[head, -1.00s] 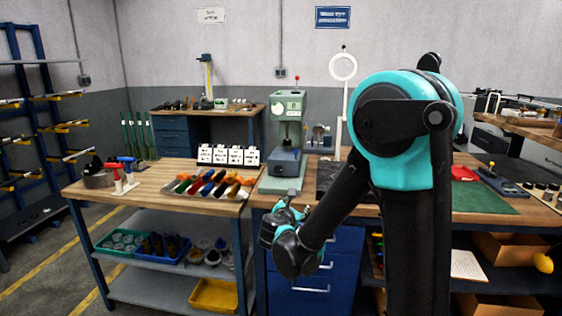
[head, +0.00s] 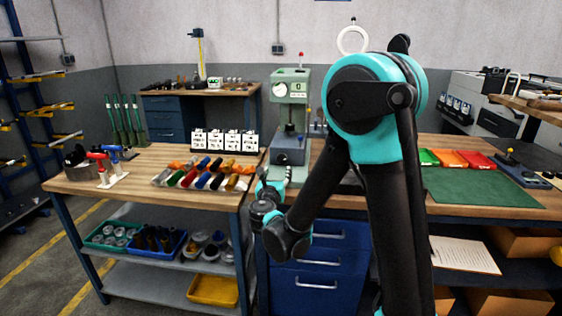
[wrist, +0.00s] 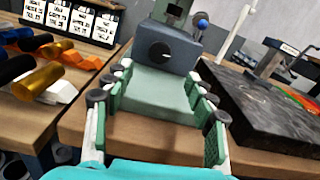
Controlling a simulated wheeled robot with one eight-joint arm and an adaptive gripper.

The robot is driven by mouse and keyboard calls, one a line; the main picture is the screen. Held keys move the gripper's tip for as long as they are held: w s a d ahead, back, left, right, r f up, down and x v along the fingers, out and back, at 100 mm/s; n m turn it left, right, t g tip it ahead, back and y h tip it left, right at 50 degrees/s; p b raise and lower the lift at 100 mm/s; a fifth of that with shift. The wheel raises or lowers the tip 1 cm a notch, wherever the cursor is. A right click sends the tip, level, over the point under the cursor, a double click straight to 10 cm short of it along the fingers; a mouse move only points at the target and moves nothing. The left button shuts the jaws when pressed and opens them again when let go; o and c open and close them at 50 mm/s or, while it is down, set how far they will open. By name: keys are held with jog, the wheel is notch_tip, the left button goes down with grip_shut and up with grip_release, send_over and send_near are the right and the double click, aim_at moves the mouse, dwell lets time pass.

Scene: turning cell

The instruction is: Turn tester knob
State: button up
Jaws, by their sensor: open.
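The tester is a pale green bench machine (head: 291,90) with a small display on its head and a dark grey block (head: 288,150) below. In the wrist view the dark block (wrist: 165,47) shows a round black spot on its front, above the pale green base (wrist: 157,95). A blue ball (wrist: 202,21) stands at its upper right. Which part is the knob I cannot tell for sure. My gripper (wrist: 157,112) is open and empty, its green-padded fingers spread to either side of the base, short of the block. In the head view my gripper (head: 268,190) is at the tester's front.
Coloured handled tools (head: 205,174) lie on the bench left of the tester, before white cards (head: 224,141). A dark slab (wrist: 265,105) lies right of the tester in the wrist view. A green mat (head: 480,188) and coloured trays (head: 452,159) are further right.

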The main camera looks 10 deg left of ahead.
aim_at(282, 158)
jog(key=w, duration=1)
jog(key=shift+w+d, duration=0.1)
jog(key=shift+d, duration=0.1)
jog(key=shift+c, duration=0.5)
jog(key=c, duration=1)
jog(key=shift+d+m, duration=0.1)
jog(key=shift+m, duration=1.6)
jog(key=o, duration=1.1)
jog(key=s, duration=1.2)
jog(key=shift+a, duration=0.2)
